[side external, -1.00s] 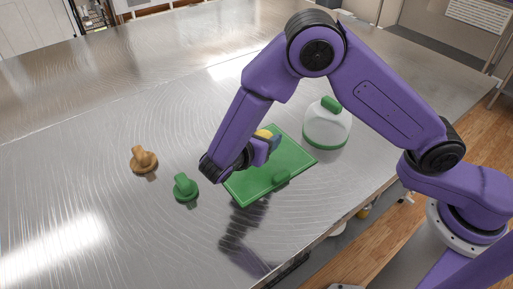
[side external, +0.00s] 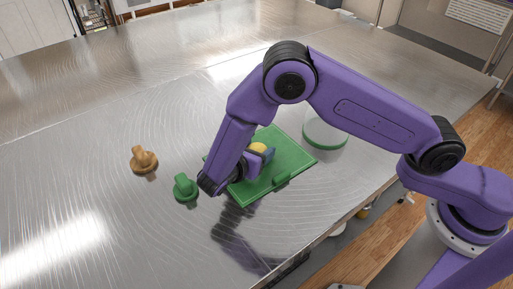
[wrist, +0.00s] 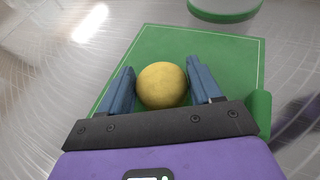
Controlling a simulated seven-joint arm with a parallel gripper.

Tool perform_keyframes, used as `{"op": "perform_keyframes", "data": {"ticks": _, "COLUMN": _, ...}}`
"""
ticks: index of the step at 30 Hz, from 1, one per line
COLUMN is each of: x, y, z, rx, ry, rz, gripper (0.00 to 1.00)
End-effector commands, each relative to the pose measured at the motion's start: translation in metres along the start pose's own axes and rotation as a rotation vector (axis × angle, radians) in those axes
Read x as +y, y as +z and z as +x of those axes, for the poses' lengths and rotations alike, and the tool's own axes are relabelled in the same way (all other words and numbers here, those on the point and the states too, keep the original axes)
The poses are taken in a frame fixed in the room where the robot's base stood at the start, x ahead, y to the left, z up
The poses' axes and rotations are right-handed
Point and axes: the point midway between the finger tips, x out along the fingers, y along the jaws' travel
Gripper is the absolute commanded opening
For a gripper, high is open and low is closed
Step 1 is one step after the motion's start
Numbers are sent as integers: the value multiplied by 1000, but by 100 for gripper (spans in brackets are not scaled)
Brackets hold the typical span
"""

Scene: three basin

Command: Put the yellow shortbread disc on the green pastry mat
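The yellow shortbread disc (wrist: 162,85) is between the two blue fingers of my gripper (wrist: 162,80), close against both. It also shows in the side external view (side external: 258,148), partly hidden by a finger. My gripper (side external: 262,153) is shut on the disc, low over the green pastry mat (side external: 290,163). The mat also fills the ground behind the disc in the wrist view (wrist: 230,55). I cannot tell whether the disc touches the mat.
A green knobbed piece (side external: 185,188) and an orange-brown one (side external: 144,160) stand left of the mat. The metal table is clear at far left.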

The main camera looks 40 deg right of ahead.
Motion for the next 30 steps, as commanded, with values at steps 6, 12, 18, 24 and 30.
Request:
{"op": "perform_keyframes", "data": {"ticks": 6, "x": 0, "y": 0, "z": 0, "rx": 0, "ry": 0, "rz": 1, "gripper": 87}}
{"op": "perform_keyframes", "data": {"ticks": 12, "x": 0, "y": 2, "z": -1, "rx": 0, "ry": 0, "rz": 1, "gripper": 87}}
{"op": "perform_keyframes", "data": {"ticks": 18, "x": 1, "y": 3, "z": -25, "rx": 1, "ry": 5, "rz": 2, "gripper": 87}}
{"op": "perform_keyframes", "data": {"ticks": 24, "x": 1, "y": 2, "z": -66, "rx": 2, "ry": 5, "rz": 3, "gripper": 87}}
{"op": "perform_keyframes", "data": {"ticks": 30, "x": 0, "y": 3, "z": -100, "rx": 2, "ry": 2, "rz": 3, "gripper": 87}}
